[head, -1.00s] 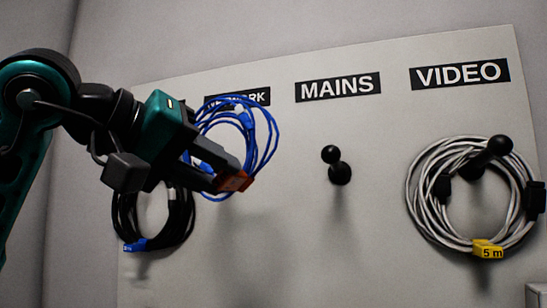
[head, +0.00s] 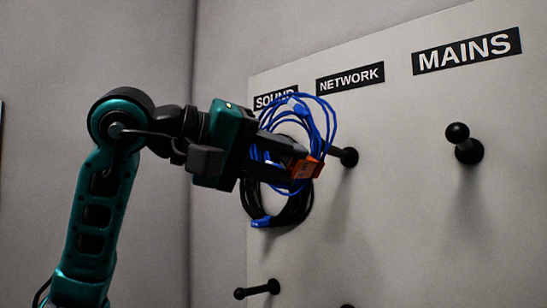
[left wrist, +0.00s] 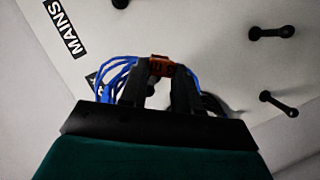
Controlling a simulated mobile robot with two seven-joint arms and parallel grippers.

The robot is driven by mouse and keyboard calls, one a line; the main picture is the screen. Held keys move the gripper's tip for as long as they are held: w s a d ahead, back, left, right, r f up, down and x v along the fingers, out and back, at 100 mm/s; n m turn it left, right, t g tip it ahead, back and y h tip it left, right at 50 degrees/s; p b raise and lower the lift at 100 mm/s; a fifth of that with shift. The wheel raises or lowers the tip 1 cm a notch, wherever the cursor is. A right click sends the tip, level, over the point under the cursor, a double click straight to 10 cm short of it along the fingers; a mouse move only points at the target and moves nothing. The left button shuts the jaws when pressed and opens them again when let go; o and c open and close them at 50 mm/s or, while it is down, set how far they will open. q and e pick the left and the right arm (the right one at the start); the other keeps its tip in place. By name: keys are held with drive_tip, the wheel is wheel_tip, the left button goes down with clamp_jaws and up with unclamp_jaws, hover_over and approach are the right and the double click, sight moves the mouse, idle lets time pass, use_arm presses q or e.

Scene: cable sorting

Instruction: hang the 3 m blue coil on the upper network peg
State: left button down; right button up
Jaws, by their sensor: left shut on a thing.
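The blue coil (head: 331,118) hangs from my left gripper (head: 307,166), which is shut on it at its orange tag (head: 308,170); the tag's writing is too small to read. In the left wrist view the tag (left wrist: 161,64) sits between the fingertips, with blue loops (left wrist: 113,78) on both sides. The upper network peg (head: 348,157) stands below the NETWORK label, just right of the coil. My right gripper is not in view.
A black coil (head: 293,212) with a blue tag hangs under the SOUND label (head: 275,99), partly behind my gripper. The upper mains peg (head: 465,145) is empty. A lower peg (head: 257,289) is bare. Two bare lower pegs show in the left wrist view (left wrist: 272,32).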

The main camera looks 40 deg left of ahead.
use_arm(q)
drive_tip(key=w+d+f, duration=0.1)
drive_tip(key=w+f, duration=0.1)
drive_tip(key=w, duration=0.6)
drive_tip(key=w+d+f, duration=0.1)
drive_tip(key=w+f, duration=0.1)
drive_tip(key=w, duration=0.6)
drive_tip(key=shift+w+d+f, duration=0.2)
drive_tip(key=shift+w+f, duration=0.05)
drive_tip(key=shift+f, duration=0.1)
idle(0.9)
drive_tip(key=shift+f, duration=0.1)
idle(0.4)
drive_tip(key=c, duration=0.7)
unclamp_jaws()
drive_tip(key=shift+c, duration=0.2)
